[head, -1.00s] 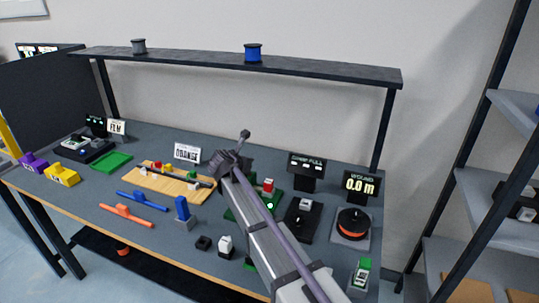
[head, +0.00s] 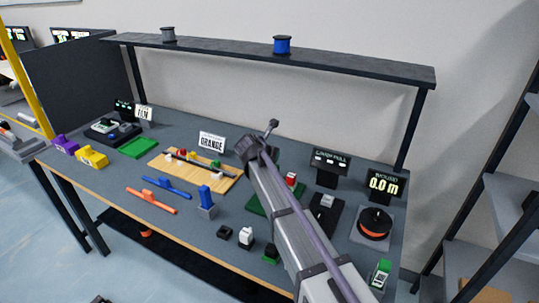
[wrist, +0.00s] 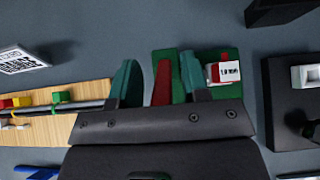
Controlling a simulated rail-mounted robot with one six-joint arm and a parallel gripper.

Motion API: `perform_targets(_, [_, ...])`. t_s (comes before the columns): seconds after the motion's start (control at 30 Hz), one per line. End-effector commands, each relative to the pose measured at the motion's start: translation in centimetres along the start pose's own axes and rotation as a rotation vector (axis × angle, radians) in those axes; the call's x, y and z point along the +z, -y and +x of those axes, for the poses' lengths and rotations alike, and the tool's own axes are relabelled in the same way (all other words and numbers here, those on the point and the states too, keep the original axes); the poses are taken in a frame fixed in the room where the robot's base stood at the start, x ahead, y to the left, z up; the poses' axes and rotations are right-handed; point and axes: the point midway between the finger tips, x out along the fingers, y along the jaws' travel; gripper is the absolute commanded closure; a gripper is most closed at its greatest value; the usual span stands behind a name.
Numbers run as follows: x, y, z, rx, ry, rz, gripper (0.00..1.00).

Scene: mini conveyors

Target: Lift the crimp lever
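A red lever (wrist: 162,82) stands out over a green base (wrist: 222,60) in the wrist view; it looks like the crimp lever. My gripper (wrist: 160,78) is open, with one teal finger on each side of the lever and a visible gap on both sides. The lever's near end is hidden behind the gripper body. A red-and-white block (wrist: 226,72) marked 1.0 mm sits on the base, right of the right finger. In the head view the green base (head: 262,203) is partly covered by my arm, and my fingers are hidden.
A wooden board (head: 215,184) with a dark rod and coloured clips lies left of the base. A black device (head: 322,222) stands to its right, below the crimp display (head: 331,160). A spool (head: 375,223) is farther right. An overhead shelf (head: 350,66) runs along the back.

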Motion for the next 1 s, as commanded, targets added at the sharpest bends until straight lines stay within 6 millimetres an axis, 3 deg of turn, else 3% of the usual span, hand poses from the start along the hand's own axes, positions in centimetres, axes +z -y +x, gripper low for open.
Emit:
perform_targets(0.33, [0.1, 0.0, -0.7, 0.000, -0.001, 0.000, 0.55])
perform_targets(0.47, [0.4, 0.1, -3.0, 0.002, 0.000, -0.002, 0.55])
perform_targets(0.73, [0.5, 0.1, -9.7, 0.002, -0.001, -0.001, 0.55])
perform_targets(0.83, [0.3, 0.1, -10.8, 0.000, -0.001, -0.001, 0.55])
perform_targets(1.0, [0.0, 0.0, -10.8, -0.001, 0.000, 0.000, 0.55])
